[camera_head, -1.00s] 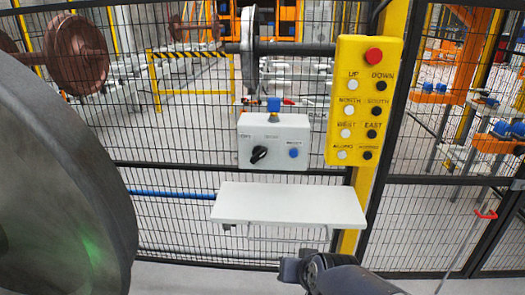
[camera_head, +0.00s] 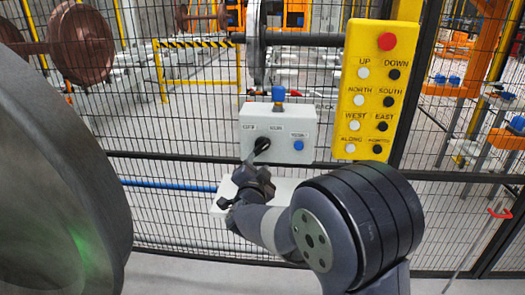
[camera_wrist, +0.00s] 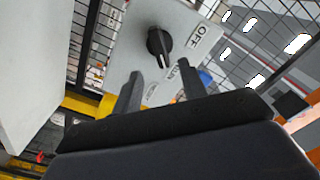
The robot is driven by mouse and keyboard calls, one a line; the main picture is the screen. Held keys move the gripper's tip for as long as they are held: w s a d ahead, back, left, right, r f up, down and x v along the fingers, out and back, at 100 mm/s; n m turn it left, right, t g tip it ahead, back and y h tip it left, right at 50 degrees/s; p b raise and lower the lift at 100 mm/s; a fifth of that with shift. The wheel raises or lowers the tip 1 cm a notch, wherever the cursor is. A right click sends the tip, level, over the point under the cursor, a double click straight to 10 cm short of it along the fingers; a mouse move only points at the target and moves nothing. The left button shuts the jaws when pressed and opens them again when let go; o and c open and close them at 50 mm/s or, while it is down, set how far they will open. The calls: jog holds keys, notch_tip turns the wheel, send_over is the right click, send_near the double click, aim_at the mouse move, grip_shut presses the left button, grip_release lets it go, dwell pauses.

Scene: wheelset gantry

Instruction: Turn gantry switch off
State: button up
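The gantry switch is a black rotary knob (camera_head: 262,145) on a light grey control box (camera_head: 301,128) fixed to the mesh fence. The box has OFF and other small labels above the knob. My gripper (camera_head: 251,172) is just below the knob in the head view. In the wrist view the knob (camera_wrist: 159,45) stands ahead of my gripper (camera_wrist: 160,70), roughly in line with the gap between the two spread fingers. The fingers are open with nothing between them. In the wrist view the OFF label (camera_wrist: 200,33) is to the right of the knob.
A blue button (camera_head: 298,145) is on the box, and a blue part (camera_head: 278,94) is on top. A yellow panel (camera_head: 372,85) with a red button hangs at right. A white shelf (camera_head: 228,191) lies below the box, partly hidden by my arm.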

aim_at(261, 150)
jog(key=w+p, duration=0.1)
jog(key=w, duration=0.7)
jog(key=shift+w+d, duration=0.1)
jog(key=shift+w, duration=0.2)
jog(key=shift+c, duration=0.2)
grip_shut()
